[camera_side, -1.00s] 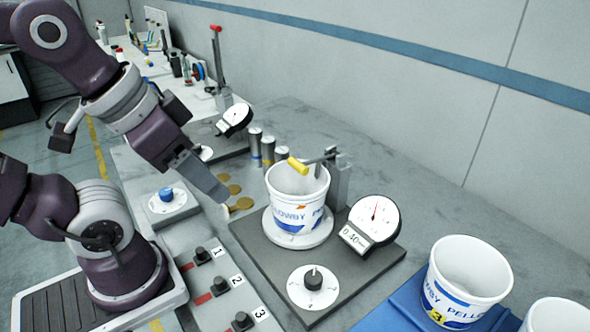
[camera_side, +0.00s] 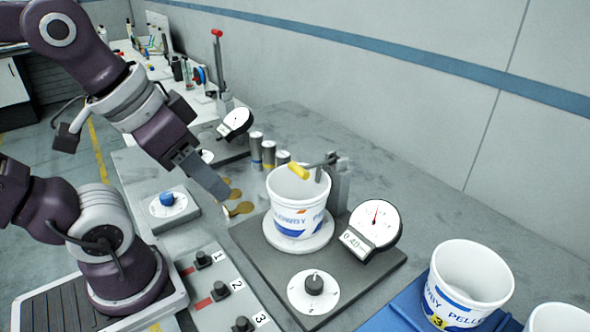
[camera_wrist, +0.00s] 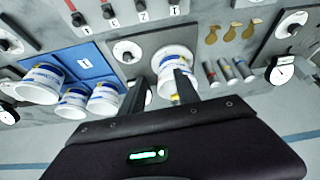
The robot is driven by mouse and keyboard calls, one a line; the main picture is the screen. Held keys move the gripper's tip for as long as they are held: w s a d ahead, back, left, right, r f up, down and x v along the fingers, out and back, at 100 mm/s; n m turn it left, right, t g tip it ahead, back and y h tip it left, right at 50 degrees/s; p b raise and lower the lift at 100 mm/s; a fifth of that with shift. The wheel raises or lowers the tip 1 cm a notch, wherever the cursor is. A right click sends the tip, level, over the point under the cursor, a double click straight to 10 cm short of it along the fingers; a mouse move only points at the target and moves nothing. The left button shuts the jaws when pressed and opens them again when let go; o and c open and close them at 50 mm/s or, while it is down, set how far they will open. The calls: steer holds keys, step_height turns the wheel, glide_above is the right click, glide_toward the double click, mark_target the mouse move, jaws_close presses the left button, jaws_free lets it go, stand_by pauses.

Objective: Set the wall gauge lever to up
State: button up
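Two dial gauges with levers are in the side view; I cannot tell for certain which is the wall gauge. The near gauge (camera_side: 374,222) stands on a dark plate beside a white bucket (camera_side: 297,200). Its yellow-gripped lever (camera_side: 299,171) lies roughly level from a grey post, over the bucket. The far gauge (camera_side: 236,122) has a red-knobbed lever (camera_side: 217,33) standing upright behind it. My gripper (camera_side: 226,197) is left of the bucket, apart from both levers. In the wrist view its two fingers (camera_wrist: 161,80) are spread with nothing held; the bucket shows beyond them.
Numbered knobs (camera_side: 220,290) sit on a panel at the front. A dial knob (camera_side: 313,285) is on the near plate, and a blue knob (camera_side: 167,197) is left. More buckets (camera_side: 465,285) stand on a blue mat at right. Several small cylinders (camera_side: 256,148) stand behind the bucket.

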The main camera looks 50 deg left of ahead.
steer(key=w+r+n+g, duration=0.2)
steer(key=w+r+n, duration=0.1)
steer(key=w+n, duration=0.4)
steer(key=n+g, duration=0.3)
steer(key=n, duration=0.7)
glide_above(299, 167)
steer(key=shift+s+f, duration=0.2)
steer(key=shift+f, duration=0.4)
steer(key=shift+s+f, duration=0.2)
steer(key=shift+f, duration=0.4)
steer(key=f, duration=0.6)
steer(key=shift+w+f, duration=0.25)
steer(key=shift+w, duration=0.05)
steer(key=shift+f, duration=0.3)
jaws_close()
